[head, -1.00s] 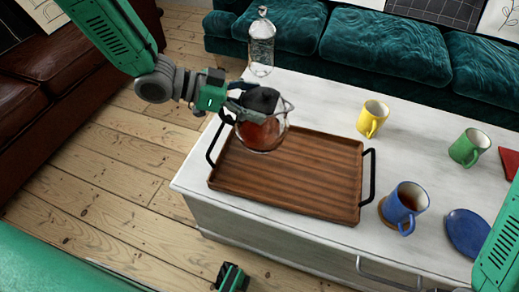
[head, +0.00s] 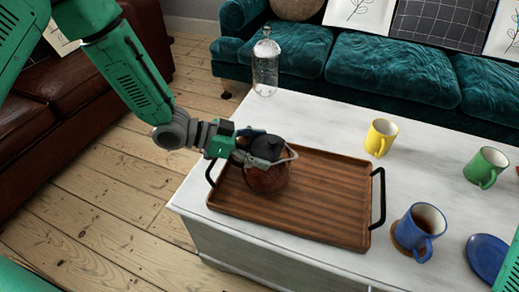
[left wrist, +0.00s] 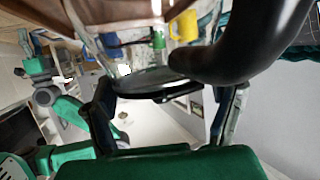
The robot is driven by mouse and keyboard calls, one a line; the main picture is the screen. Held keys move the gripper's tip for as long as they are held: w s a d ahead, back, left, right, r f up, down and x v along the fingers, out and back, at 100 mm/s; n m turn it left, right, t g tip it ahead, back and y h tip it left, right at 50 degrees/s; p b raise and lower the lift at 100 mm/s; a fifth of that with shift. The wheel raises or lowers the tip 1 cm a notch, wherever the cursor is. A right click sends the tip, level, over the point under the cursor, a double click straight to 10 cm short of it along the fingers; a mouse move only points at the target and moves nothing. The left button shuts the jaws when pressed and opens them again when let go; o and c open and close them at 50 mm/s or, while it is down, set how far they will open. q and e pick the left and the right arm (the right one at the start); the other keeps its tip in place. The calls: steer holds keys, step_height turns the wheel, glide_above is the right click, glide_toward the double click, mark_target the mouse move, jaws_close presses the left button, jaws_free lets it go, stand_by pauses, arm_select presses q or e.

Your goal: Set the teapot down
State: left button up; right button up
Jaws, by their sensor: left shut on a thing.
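The tray has black end handles and lies on a white table (head: 335,115). A glass bottle (head: 265,68) stands behind. A yellow mug (head: 379,138), green mug (head: 484,166), blue mug (head: 415,228) and blue plate (head: 488,256) are to the right. The tray's right part is clear.

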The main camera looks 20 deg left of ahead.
arm_select(q)
steer(key=o, duration=1.5)
steer(key=shift+s+d, duration=0.1)
steer(key=shift+d, duration=0.15)
steer(key=shift+o, duration=1)
steer(key=shift+a, duration=0.6)
steer(key=p+v, duration=0.4)
steer(key=v, duration=0.7)
steer(key=shift+a, duration=0.3)
arm_select(e)
step_height(320, 180, up, 4)
steer(key=shift+a+r, duration=0.1)
steer(key=shift+r, duration=0.05)
arm_select(q)
steer(key=shift+s+d+r, duration=0.1)
steer(key=shift+d+r, duration=0.1)
arm_select(e)
steer(key=shift+d, duration=0.2)
